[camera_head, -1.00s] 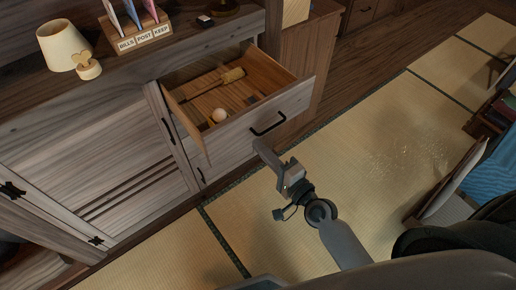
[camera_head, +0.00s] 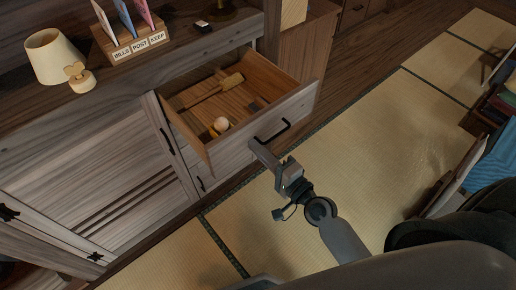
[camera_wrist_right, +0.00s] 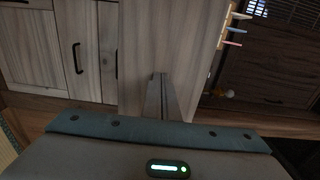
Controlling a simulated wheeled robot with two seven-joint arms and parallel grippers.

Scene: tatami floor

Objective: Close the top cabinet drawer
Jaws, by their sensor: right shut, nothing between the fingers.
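The top cabinet drawer (camera_head: 240,143) is pulled out, its front face toward me with a black bar handle (camera_head: 270,132). Inside lie a wooden mallet-like tool (camera_head: 214,91) and a pale round ball (camera_head: 221,124). My right gripper (camera_head: 253,146) is shut and empty, its tip at the drawer front, just below and left of the handle. I cannot tell whether it touches. In the right wrist view the shut fingers (camera_wrist_right: 160,95) point at a pale wooden panel (camera_wrist_right: 150,45). My left gripper is not in view.
The wooden cabinet (camera_head: 90,130) carries a lamp (camera_head: 55,55) and a letter rack (camera_head: 137,45) on top. Below the open drawer is another front with a dark handle (camera_head: 201,184).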

